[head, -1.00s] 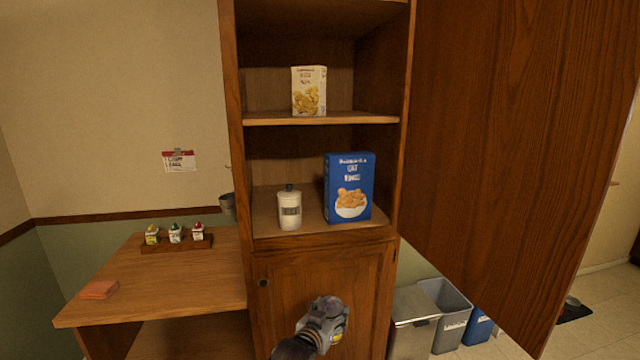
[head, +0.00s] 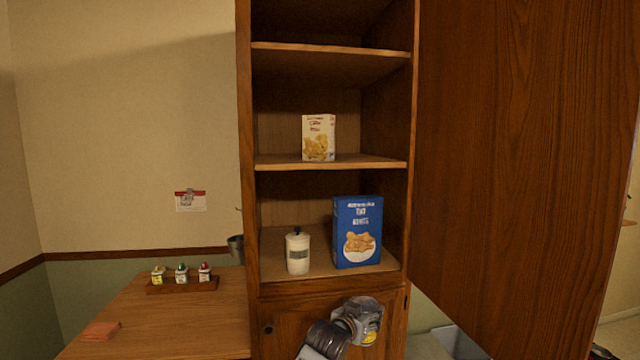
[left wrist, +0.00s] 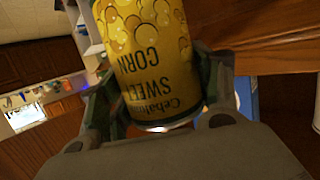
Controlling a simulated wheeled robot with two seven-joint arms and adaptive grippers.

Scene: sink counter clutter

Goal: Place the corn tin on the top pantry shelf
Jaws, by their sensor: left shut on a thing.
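The corn tin (left wrist: 152,60) is yellow with "SWEET CORN" lettering, upside down in the left wrist view. My left gripper (left wrist: 155,100) is shut on it, one finger on each side. In the head view my left gripper (head: 360,318) is low in front of the pantry's lower door, and only a small yellow bit of the tin (head: 371,334) shows past it. The pantry's top visible shelf (head: 330,50) looks empty along its front. My right gripper is not in view.
The middle shelf (head: 280,161) holds a cream box (head: 318,138). The lower shelf holds a white canister (head: 298,252) and a blue cereal box (head: 357,232). The open pantry door (head: 510,150) blocks the right side. A wooden counter (head: 190,310) with small bottles stands left.

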